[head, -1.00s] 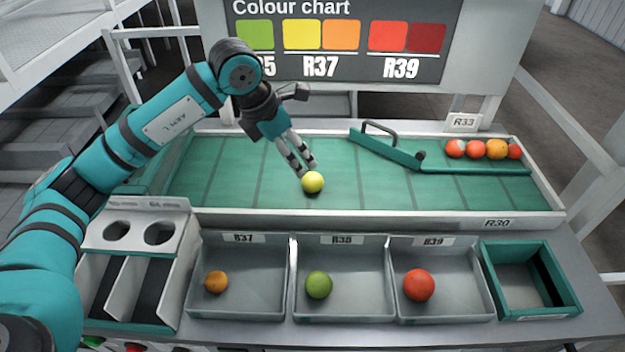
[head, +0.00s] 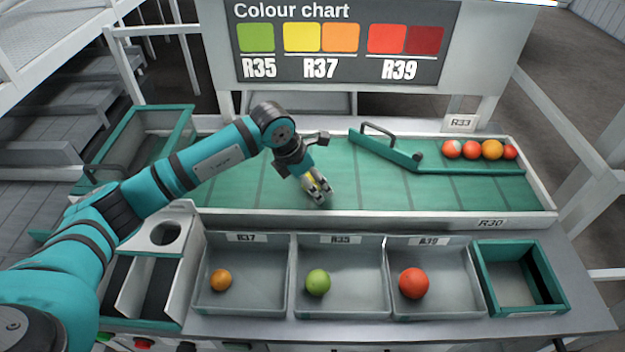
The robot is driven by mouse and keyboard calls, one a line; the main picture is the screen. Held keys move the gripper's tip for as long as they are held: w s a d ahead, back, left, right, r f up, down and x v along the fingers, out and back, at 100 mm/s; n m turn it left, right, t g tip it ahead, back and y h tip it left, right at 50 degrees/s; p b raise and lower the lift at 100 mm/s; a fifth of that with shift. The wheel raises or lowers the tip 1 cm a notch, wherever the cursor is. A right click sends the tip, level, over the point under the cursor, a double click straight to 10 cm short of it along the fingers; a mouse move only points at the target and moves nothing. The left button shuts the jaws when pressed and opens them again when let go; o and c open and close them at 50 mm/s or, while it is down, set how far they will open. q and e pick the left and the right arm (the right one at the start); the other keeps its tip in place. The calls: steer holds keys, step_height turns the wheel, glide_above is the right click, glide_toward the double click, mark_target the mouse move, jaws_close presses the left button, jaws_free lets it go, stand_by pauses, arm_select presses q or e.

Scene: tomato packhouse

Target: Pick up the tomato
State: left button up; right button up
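A yellow tomato (head: 309,181) lies on the green belt (head: 260,180) near its front edge, mostly hidden by my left gripper (head: 319,195). The fingers reach down over the tomato, with a little yellow showing between them. I cannot tell whether they press on it or stand loosely around it. My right gripper is not in view.
Bins in front hold an orange tomato (head: 221,280), a green tomato (head: 318,282) and a red tomato (head: 414,283). A teal-rimmed box (head: 560,298) stands at right. A green diverter bar (head: 385,152) crosses the belt; several tomatoes (head: 472,150) sit behind it. A colour chart (head: 350,85) stands behind.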

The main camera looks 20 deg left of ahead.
mark_target(310, 176)
arm_select(q)
steer(key=c, duration=0.9)
steer(key=shift+r, duration=0.1)
steer(key=shift+r, duration=0.4)
step_height(310, 176, up, 2)
steer(key=shift+r+b, duration=0.2)
steer(key=shift+b, duration=0.6)
steer(key=shift+s+d+r+b, duration=0.25)
steer(key=shift+s+b, duration=0.4)
steer(key=shift+s, duration=2)
steer(key=shift+s+d+r+b, duration=0.25)
steer(key=shift+s+b, duration=0.45)
steer(key=shift+s, duration=2)
steer(key=shift+s+d+r+b, duration=0.1)
steer(key=shift+s+r+b, duration=0.4)
steer(key=shift+s, duration=2.15)
